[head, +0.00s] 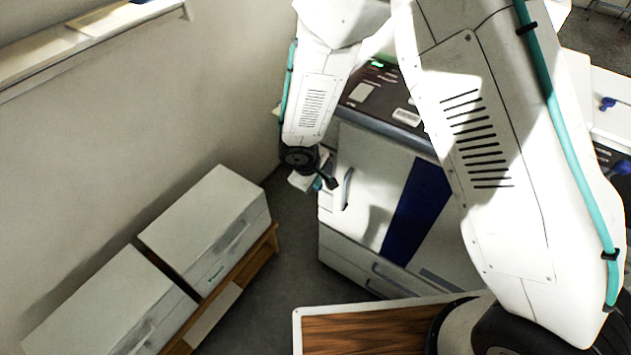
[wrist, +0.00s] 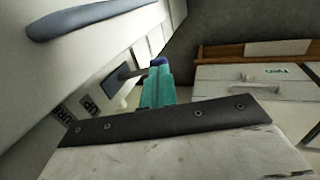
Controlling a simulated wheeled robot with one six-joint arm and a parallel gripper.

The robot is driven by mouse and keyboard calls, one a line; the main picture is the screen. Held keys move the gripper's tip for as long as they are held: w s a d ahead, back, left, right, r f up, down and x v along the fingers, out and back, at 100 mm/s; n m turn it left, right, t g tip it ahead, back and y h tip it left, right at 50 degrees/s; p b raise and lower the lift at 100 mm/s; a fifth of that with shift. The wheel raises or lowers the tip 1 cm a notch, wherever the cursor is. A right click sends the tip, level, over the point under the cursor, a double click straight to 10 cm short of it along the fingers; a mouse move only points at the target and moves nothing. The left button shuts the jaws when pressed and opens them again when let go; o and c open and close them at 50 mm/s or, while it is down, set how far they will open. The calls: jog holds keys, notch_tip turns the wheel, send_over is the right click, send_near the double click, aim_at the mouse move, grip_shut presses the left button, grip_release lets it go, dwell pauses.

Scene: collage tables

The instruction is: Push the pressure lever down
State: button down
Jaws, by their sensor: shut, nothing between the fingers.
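The pressure lever (wrist: 122,75) shows in the wrist view as a dark grey flat tab on the white side of a machine. Labels beside it read "UP" and a word ending in "URE", partly cut off by my gripper's body. My gripper (wrist: 158,66) has teal fingers with a blue tip, closed together and empty. It is just right of the lever's free end in that picture; I cannot tell whether they touch. In the head view my gripper (head: 317,184) is small, beside the machine's left side, and I cannot make out the lever there.
White cabinets (head: 205,225) on a wooden base stand along the left wall, and one shows in the wrist view (wrist: 245,95). A wood-topped table (head: 365,330) is in front. Grey floor lies between.

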jog(key=s+v, duration=0.1)
jog(key=v, duration=1.2)
jog(key=shift+s+a, duration=0.25)
jog(key=shift+a, duration=0.2)
jog(key=s+d+r+m+g+y, duration=0.1)
jog(key=s+d+r+m, duration=0.9)
jog(key=s+d+r, duration=1.3)
jog(key=d+r+y, duration=0.1)
jog(key=d, duration=0.1)
jog(key=shift+d+g, duration=0.3)
jog(key=shift+d, duration=0.05)
jog(key=shift+s, duration=0.1)
